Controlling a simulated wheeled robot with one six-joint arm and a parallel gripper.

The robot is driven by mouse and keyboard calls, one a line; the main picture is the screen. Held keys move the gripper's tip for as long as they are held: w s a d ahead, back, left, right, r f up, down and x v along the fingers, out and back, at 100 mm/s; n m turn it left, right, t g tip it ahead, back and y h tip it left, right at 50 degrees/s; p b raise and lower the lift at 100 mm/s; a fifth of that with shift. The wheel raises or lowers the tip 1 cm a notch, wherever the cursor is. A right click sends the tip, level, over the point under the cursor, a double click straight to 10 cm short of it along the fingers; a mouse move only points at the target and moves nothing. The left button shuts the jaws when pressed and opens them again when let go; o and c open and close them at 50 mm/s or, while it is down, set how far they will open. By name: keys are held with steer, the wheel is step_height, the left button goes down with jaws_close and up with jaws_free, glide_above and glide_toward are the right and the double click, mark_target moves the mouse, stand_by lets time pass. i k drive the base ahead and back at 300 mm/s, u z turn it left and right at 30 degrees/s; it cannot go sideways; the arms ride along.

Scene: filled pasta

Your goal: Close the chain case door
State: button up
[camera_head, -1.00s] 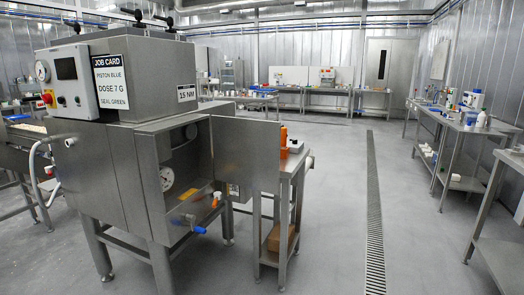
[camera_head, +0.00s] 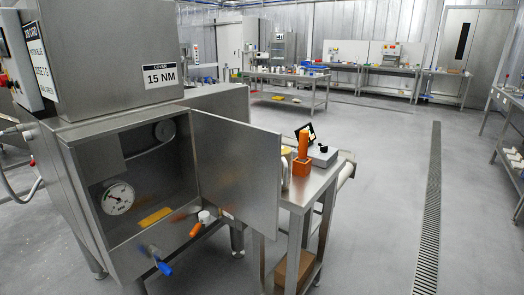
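The chain case (camera_head: 75,165) is the open steel compartment in the lower front of the machine at the left. Its door (camera_head: 237,172) is a flat steel panel hinged at the right side of the opening. The door stands wide open, swung out to the right. My gripper is not in the head view.
A small steel table (camera_head: 318,186) with an orange tool (camera_head: 303,145) and a grey device (camera_head: 322,155) stands just behind the door. The floor (camera_head: 375,215) to the right is clear, with a drain grate (camera_head: 427,220).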

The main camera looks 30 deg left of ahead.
mark_target(240, 164)
steer(key=i, duration=3.75)
steer(key=u, duration=3.95)
